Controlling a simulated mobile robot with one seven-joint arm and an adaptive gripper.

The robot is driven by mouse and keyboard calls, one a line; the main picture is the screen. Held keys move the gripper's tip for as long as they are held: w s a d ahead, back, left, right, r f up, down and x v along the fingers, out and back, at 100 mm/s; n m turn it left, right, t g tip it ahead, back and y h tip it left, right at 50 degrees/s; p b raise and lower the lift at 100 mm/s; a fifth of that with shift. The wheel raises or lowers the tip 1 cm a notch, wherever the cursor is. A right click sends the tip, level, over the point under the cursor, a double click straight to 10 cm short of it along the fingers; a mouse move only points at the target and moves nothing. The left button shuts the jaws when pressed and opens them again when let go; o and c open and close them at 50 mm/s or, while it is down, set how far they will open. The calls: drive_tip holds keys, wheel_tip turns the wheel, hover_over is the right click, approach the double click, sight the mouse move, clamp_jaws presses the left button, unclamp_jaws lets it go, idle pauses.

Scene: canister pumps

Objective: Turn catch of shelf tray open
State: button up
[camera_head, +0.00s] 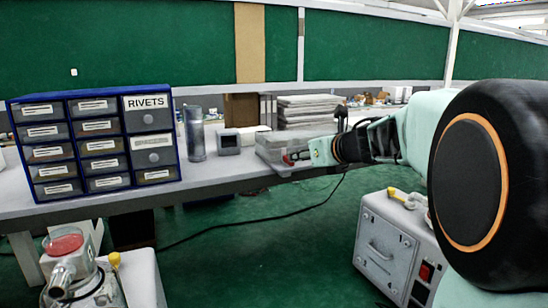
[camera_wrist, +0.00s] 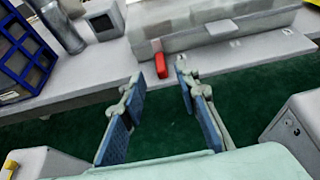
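The shelf tray (camera_wrist: 215,25) is a long, light grey box on the bench's front edge. In the head view the tray (camera_head: 272,143) looks translucent, and my arm covers its right end. A red catch (camera_wrist: 161,66) is on the tray's front side in the wrist view. Some red also shows by my fingers in the head view (camera_head: 288,159). My gripper (camera_wrist: 160,75) is open, with its blue-padded fingers spread on either side of the catch's line. The red catch appears just beyond the fingertips, between them; I cannot tell whether either finger touches it.
Grey canister pumps stand on the green floor at lower left (camera_head: 85,275) and right (camera_head: 385,245).

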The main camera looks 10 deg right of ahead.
drive_tip(key=x, duration=0.7)
drive_tip(key=shift+w+a, duration=0.1)
clamp_jaws()
